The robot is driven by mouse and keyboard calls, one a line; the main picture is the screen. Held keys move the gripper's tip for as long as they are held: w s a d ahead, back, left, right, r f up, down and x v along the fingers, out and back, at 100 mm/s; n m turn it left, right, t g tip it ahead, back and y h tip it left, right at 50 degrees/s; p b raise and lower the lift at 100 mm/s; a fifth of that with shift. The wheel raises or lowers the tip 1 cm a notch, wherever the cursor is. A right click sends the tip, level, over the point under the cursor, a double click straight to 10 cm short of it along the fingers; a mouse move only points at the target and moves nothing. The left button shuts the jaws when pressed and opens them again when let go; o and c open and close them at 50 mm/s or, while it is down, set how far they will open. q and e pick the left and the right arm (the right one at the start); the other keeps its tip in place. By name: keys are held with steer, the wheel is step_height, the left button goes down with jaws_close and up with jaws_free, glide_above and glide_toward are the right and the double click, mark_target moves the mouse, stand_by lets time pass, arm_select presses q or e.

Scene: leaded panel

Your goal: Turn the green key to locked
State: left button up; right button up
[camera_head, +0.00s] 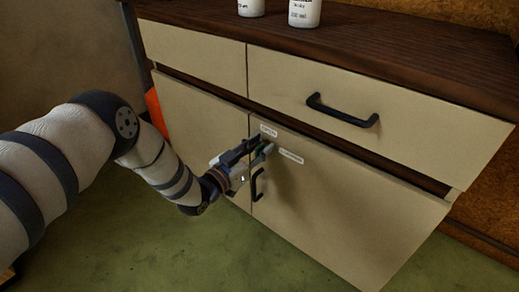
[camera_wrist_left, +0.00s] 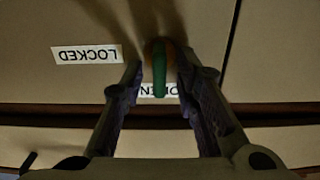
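The green key (camera_wrist_left: 160,72) is in the cabinet door, between the two fingertips of my left gripper (camera_wrist_left: 158,75) in the left wrist view. Its bow lies in line with the partly covered OPEN label (camera_wrist_left: 150,90). The LOCKED label (camera_wrist_left: 87,54) is off to one side; both labels appear upside down there. The fingers are apart, with a visible gap on the left of the key; contact on the right is unclear. In the head view my left gripper (camera_head: 258,149) is at the door beside the labels and mostly hides the key. My right gripper is out of view.
The cream cabinet door (camera_head: 335,205) has a black handle (camera_head: 257,185) just below the gripper. A drawer with a black handle (camera_head: 342,111) is above. White bottles (camera_head: 304,12) stand on the dark top. The green floor in front is clear.

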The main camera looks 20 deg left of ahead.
arm_select(q)
steer(key=shift+c, duration=0.3)
jaws_close()
steer(key=shift+s+m, duration=0.1)
steer(key=shift+m, duration=0.2)
steer(key=m+p, duration=0.1)
steer(key=m, duration=0.2)
steer(key=shift+d, duration=0.2)
steer(key=shift+s+d+f+m+p, duration=0.15)
steer(key=shift+m+p, duration=0.3)
steer(key=shift+m, duration=1.65)
steer(key=shift+f+m+p, duration=0.25)
steer(key=shift+m+p, duration=0.15)
steer(key=shift+m, duration=1.7)
steer(key=shift+s+d+f+m+p, duration=0.15)
steer(key=shift+m+p, duration=0.3)
steer(key=shift+m, duration=1.65)
steer(key=shift+w+m, duration=0.15)
steer(key=shift+m, duration=0.15)
